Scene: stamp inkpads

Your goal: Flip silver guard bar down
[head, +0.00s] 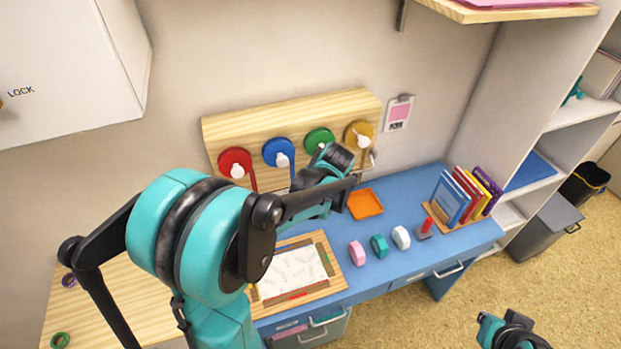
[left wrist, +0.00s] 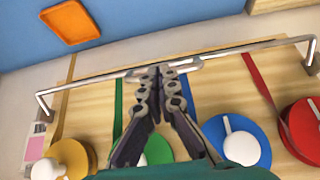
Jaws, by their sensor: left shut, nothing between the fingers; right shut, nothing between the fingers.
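The silver guard bar (left wrist: 98,80) runs across the wooden panel (left wrist: 85,67) in the left wrist view, near the panel edge beside the blue desk, with bent ends and a small loop near its middle. In the head view only its right end (head: 372,161) shows, low on the panel. My left gripper (left wrist: 163,72) is shut and empty, its fingertips overlapping the bar by the loop; I cannot tell whether they touch. In the head view my left arm hides most of it. My right gripper (head: 510,334) is shut, at the bottom right edge, apart from the bar, partly cut off.
The panel carries red (head: 236,162), blue (head: 277,150), green (head: 318,139) and yellow (head: 352,130) discs with white knobs and coloured straps. The blue desk (head: 405,275) holds an orange tray (head: 365,204), several small blocks and upright books (head: 452,199). A white cabinet (head: 75,60) hangs upper left.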

